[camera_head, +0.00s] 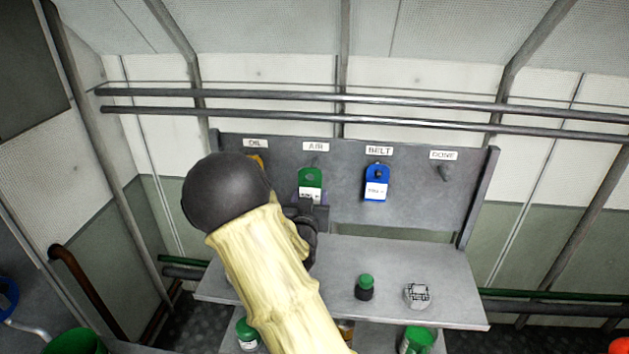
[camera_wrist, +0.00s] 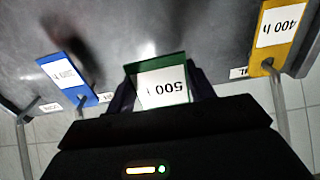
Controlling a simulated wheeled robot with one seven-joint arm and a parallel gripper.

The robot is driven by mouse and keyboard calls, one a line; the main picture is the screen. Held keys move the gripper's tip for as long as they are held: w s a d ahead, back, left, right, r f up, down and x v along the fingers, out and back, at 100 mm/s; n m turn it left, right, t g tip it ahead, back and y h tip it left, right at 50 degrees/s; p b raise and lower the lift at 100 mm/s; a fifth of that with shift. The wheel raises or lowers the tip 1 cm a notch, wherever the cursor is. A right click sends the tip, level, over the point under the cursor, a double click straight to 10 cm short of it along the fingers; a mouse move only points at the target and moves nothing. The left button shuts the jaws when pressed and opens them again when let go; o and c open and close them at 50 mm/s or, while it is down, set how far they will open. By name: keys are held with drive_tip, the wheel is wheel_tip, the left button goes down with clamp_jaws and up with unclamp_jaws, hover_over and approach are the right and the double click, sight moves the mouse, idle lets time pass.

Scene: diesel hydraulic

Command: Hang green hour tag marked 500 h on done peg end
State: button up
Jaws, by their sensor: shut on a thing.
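The green hour tag (camera_head: 310,180) is at the board below the AIR label in the head view. In the wrist view the green tag (camera_wrist: 160,84) shows upside down with its white 500 h label. My gripper (camera_wrist: 160,88) is shut on this tag, with a finger on either side of it. In the head view my gripper (camera_head: 312,208) is partly hidden behind my arm. Whether the tag still hangs on the AIR peg I cannot tell. The done peg (camera_head: 444,172) sticks out below the DONE label at the board's right, with nothing hanging on it.
A blue tag (camera_head: 376,182) hangs below BELT, between the green tag and the done peg. A yellow tag (camera_wrist: 278,35) marked 400 h hangs below OIL. The shelf (camera_head: 450,300) below holds a green-capped bottle (camera_head: 364,288) and a clear-grey part (camera_head: 417,295). Pipes (camera_head: 400,108) run above the board.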

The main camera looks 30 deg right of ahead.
idle(0.3)
drive_tip(key=b+v, duration=0.1)
drive_tip(key=v, duration=0.4)
idle(0.5)
